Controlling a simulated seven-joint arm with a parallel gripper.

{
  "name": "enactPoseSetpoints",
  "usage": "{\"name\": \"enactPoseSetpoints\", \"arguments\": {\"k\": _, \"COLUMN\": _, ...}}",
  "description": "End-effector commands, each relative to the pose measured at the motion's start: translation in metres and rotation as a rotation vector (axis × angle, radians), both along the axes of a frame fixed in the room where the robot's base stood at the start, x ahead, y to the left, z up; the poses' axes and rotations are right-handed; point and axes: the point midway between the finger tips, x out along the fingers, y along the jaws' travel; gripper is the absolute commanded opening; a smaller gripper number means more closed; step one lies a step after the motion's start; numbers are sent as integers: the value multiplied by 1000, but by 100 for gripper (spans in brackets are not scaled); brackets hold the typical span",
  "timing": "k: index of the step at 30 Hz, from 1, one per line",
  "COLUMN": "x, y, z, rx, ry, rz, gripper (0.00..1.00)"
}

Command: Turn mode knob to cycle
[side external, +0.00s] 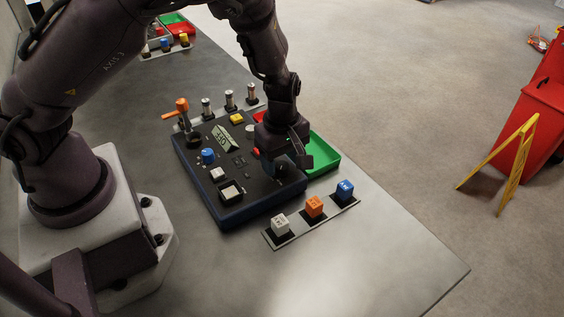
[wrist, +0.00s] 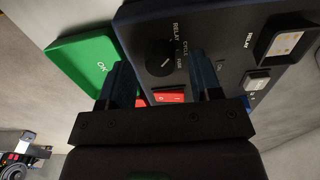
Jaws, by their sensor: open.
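A black round knob (wrist: 160,57) with a pale pointer line sits on the dark control panel (side external: 205,190). Small white labels stand around it in the wrist view; I cannot read them all surely. The pointer slants toward the upper right in that view. My gripper (side external: 284,165) is low over the panel's right part in the side view. In the wrist view, my gripper (wrist: 160,66) is open, with its fingers on either side of the knob in the picture. I cannot tell whether they touch it. The gripper hides the knob in the side view.
A red rocker switch (wrist: 168,97) shows between the fingers. A green tray (side external: 324,156) lies beside the panel. An orange-handled lever (side external: 182,106) and metal posts stand behind.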

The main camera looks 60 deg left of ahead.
Motion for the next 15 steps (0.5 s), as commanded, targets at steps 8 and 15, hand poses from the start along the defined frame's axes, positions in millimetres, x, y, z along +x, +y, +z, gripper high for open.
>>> {"name": "enactPoseSetpoints", "arguments": {"k": 8, "x": 0, "y": 0, "z": -14, "rx": 0, "ry": 0, "rz": 0, "gripper": 58}}
{"name": "enactPoseSetpoints", "arguments": {"k": 15, "x": 0, "y": 0, "z": -14, "rx": 0, "ry": 0, "rz": 0, "gripper": 47}}
